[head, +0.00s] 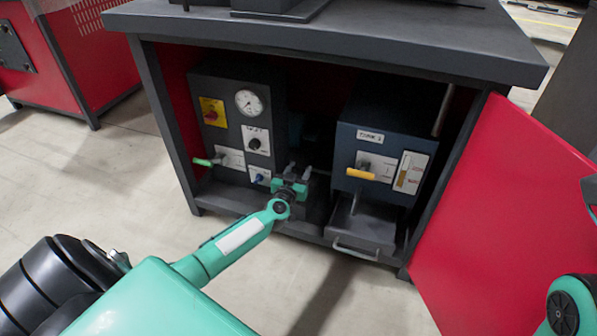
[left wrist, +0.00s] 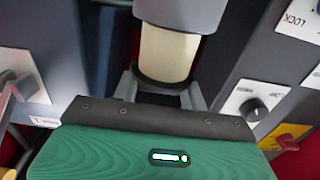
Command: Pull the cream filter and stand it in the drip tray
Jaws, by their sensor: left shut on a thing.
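The cream filter (left wrist: 168,55) is a short cream cylinder, with a wide grey part above it and a dark ring at its lower end in the left wrist view. My left gripper (left wrist: 163,88) is shut on it near the dark ring. In the head view my left gripper (head: 291,172) is inside the cabinet, between the two units, and the filter cannot be made out there. Whether the filter still touches the grey part is unclear. The drip tray (head: 364,229) is a dark, shallow tray with a grey front handle, below the right-hand unit.
A dark panel (head: 231,101) with a gauge, knobs and a green lever stands left. A blue-grey unit (head: 353,145) with a yellow handle stands right. The red door (head: 505,220) hangs open on the right. The cabinet top (head: 400,40) overhangs. Floor in front is clear.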

